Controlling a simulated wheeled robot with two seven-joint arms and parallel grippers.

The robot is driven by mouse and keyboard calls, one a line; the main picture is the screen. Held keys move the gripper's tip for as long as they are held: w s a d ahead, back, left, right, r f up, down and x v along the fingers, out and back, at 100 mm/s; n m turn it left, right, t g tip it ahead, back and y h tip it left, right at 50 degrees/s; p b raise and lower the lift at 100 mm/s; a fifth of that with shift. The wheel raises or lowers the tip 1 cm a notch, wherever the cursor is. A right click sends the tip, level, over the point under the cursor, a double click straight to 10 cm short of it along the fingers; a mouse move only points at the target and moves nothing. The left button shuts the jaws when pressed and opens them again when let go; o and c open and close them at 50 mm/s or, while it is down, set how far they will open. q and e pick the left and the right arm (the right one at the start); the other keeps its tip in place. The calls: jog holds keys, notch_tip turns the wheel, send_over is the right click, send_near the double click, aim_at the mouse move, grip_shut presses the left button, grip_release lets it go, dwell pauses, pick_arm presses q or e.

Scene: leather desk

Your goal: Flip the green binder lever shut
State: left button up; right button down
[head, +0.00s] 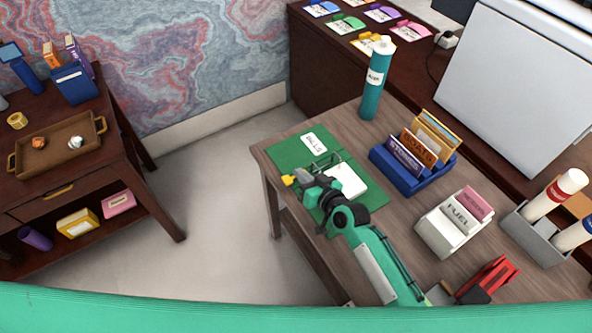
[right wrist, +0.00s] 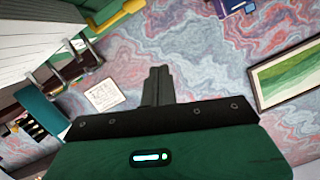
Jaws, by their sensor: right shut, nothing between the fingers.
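The green binder (head: 285,152) lies open on the wooden desk, with a "BILLS" label on its cover and white paper (head: 347,180) on its right part. Metal ring hardware shows between them, partly hidden by my right gripper. A yellow-ended lever (head: 288,180) sticks out at the binder's near left edge; it also shows at the top of the right wrist view (right wrist: 122,20). My right gripper (head: 303,180) is shut and empty, close beside the lever. Whether they touch is unclear. In the right wrist view its closed fingers (right wrist: 158,75) point towards the wall, below the lever.
A teal bottle (head: 374,80) stands behind the binder. A blue file holder (head: 412,166), a white "FUEL" holder (head: 452,222) and a red item (head: 488,278) stand to the right. Open floor (head: 215,210) lies left of the desk.

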jog(key=v, duration=0.5)
jog(key=shift+s+r+b, duration=0.1)
jog(key=shift+s+b, duration=0.3)
jog(key=shift+s, duration=0.1)
